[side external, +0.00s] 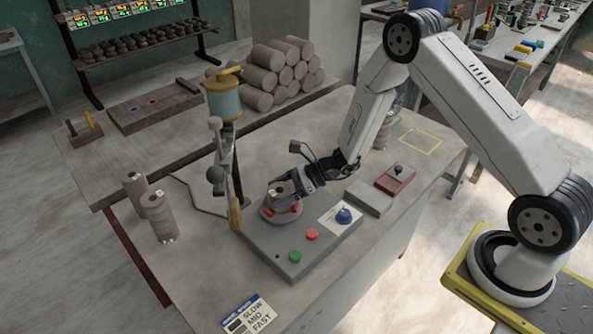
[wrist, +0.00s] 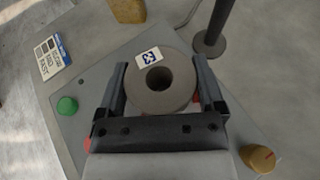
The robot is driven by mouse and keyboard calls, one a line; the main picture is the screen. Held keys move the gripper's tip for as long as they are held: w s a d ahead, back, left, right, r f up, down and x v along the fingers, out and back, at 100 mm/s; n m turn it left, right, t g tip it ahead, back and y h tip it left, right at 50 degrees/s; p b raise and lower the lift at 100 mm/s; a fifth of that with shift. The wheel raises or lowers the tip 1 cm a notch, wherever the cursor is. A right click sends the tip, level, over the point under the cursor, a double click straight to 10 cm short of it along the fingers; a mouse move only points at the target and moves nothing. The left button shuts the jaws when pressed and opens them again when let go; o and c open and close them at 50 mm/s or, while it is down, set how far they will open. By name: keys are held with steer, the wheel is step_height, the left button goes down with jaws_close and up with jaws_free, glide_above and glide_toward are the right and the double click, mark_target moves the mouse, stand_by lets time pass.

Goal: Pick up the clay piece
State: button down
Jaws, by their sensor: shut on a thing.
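The clay piece (side external: 281,199) is a grey-brown cylinder over the round wheel head (side external: 281,218) of the grey machine. In the wrist view the clay piece (wrist: 178,96) shows from above as a ring with a dark central hole. A white label with a blue mark sits at its edge. My gripper (side external: 284,189) comes in from the right and is shut on the clay piece. In the wrist view the fingers of my gripper (wrist: 159,68) lie on either side of it. Its underside is hidden, so I cannot tell whether it touches the wheel head.
The grey machine base (side external: 262,241) carries green and red buttons and a blue knob (side external: 344,216). Two clay stacks (side external: 158,216) stand left. Grey and red blocks (side external: 395,180) lie right.

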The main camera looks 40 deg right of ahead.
steer(key=shift+r, duration=0.2)
steer(key=shift+r, duration=0.85)
steer(key=s+d+r, duration=0.1)
steer(key=s+r, duration=1)
steer(key=s, duration=0.3)
steer(key=shift+d, duration=0.35)
steer(key=shift+w+d, duration=0.1)
